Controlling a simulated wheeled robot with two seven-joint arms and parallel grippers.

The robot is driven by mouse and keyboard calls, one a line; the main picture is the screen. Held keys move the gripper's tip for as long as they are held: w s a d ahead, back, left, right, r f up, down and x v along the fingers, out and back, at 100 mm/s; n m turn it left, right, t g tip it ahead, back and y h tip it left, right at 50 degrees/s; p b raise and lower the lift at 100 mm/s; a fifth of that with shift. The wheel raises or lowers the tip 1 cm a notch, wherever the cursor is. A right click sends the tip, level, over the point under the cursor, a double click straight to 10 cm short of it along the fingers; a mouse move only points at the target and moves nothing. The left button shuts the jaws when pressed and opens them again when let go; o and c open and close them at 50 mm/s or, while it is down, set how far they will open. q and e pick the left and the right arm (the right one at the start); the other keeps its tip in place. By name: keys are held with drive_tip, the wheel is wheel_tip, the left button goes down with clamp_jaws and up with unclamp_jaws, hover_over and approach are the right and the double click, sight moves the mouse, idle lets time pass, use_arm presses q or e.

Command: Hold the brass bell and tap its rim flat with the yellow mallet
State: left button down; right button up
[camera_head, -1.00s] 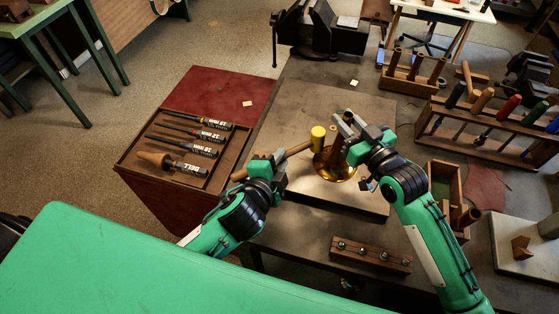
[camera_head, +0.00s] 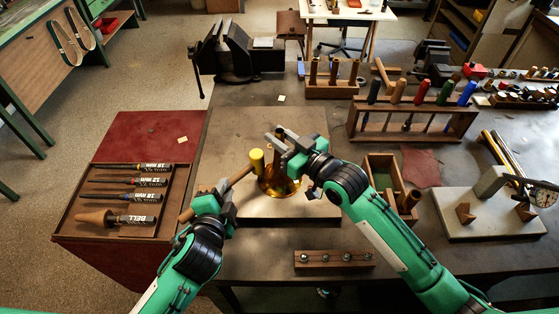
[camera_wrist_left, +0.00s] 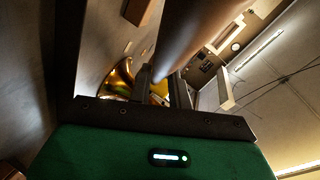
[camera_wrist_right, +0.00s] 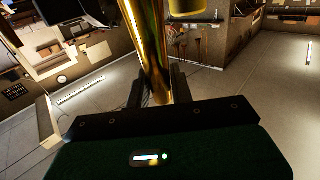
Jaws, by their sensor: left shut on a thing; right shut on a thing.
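The brass bell (camera_head: 279,185) is upright with its wide rim down, over the board on the bench. My right gripper (camera_head: 284,145) is shut on its narrow upper tube, which fills the top centre of the right wrist view (camera_wrist_right: 150,45). Whether the rim touches the board is unclear. My left gripper (camera_head: 222,192) is shut on the wooden handle of the yellow mallet (camera_head: 257,161). The mallet head is just left of the bell, above its rim; contact cannot be told. Yellow also shows in the left wrist view (camera_wrist_left: 159,88), beside the bell (camera_wrist_left: 119,80).
A tray (camera_head: 90,228) of labelled tools lies at left on red cloth. A ball block (camera_head: 335,260) lies in front, and an open wooden box (camera_head: 380,165) stands right of my right gripper. A tool rack (camera_head: 412,126) and a vise (camera_head: 240,52) stand behind. The board (camera_head: 225,140) is otherwise clear.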

use_arm(q)
drive_tip(key=shift+f, duration=1.55)
drive_tip(key=shift+r, duration=0.1)
drive_tip(key=shift+r, duration=1.4)
drive_tip(key=shift+f, duration=1.55)
drive_tip(key=shift+r, duration=1.55)
